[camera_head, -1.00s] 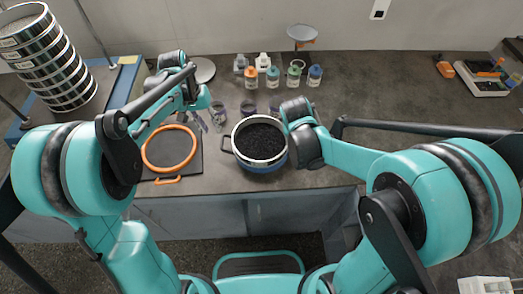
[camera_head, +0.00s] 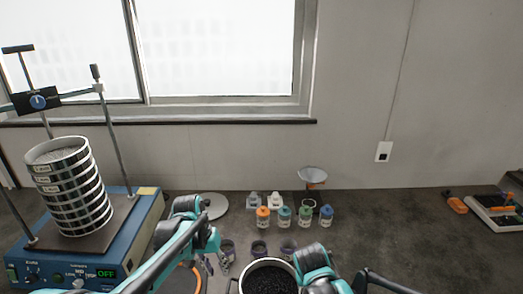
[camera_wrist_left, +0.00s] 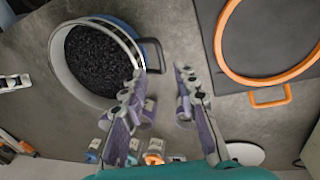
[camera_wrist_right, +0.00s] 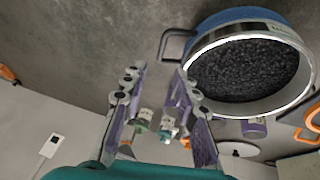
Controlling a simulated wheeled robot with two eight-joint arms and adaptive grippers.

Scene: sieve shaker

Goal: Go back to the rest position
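My left gripper (camera_head: 210,268) is low at the centre left in the head view. In the left wrist view its two fingers (camera_wrist_left: 158,72) stand apart with nothing between them. My right gripper's fingers are cut off or hidden in the head view. In the right wrist view they (camera_wrist_right: 158,74) are apart and empty. A blue pot (camera_head: 268,262) of black granules stands between my arms. It shows beside the fingers in the left wrist view (camera_wrist_left: 62,72) and the right wrist view (camera_wrist_right: 232,20).
A sieve stack (camera_head: 73,190) stands on a blue shaker (camera_head: 130,248) at left. Small capped bottles (camera_head: 285,217) line the back of the bench (camera_head: 400,235). An orange ring (camera_wrist_left: 227,60) lies on a dark mat (camera_wrist_left: 255,25).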

